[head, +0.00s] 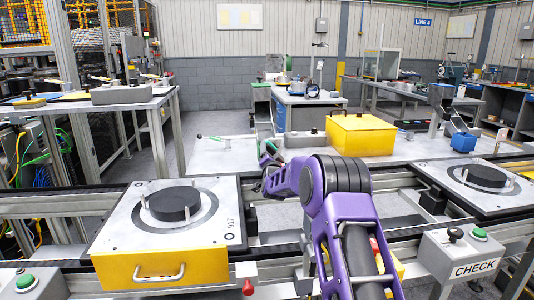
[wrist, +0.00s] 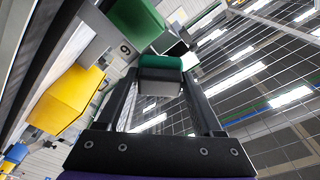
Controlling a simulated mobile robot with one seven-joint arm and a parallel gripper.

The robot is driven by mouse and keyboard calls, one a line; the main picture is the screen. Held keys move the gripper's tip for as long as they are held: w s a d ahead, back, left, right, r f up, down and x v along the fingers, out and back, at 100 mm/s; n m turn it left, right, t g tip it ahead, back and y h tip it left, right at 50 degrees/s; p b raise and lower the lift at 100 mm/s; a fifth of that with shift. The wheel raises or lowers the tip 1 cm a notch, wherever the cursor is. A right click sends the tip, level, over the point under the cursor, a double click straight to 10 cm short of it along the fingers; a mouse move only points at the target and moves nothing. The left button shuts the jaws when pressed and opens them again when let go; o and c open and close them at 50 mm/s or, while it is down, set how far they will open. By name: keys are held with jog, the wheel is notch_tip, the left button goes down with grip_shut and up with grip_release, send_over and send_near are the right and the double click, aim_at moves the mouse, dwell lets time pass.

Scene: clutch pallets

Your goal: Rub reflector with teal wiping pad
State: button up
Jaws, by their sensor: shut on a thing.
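My gripper (wrist: 163,78) is shut on a small block with a teal-green top and a dark grey body, which looks like the teal wiping pad (wrist: 160,62). The pad sits between the fingertips. In the head view my gripper (head: 268,158) is small and partly hidden by my purple arm, near the foot of a grey post (head: 263,112). I cannot pick out the reflector for certain, nor tell whether the pad touches anything.
A pallet with a black disc (head: 174,204) and yellow front (head: 150,267) lies on the conveyor at left; another pallet (head: 486,177) is at right. A yellow box (head: 360,134) stands behind my arm. A CHECK button box (head: 460,262) is at front right.

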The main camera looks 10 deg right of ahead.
jog(key=shift+d, duration=2.75)
jog(key=shift+a, duration=0.1)
jog(key=shift+a+r, duration=0.1)
jog(key=shift+a, duration=3.2)
jog(key=shift+d, duration=3.4)
jog(key=shift+a, duration=3.35)
jog(key=s, duration=0.6)
jog(key=shift+s, duration=0.1)
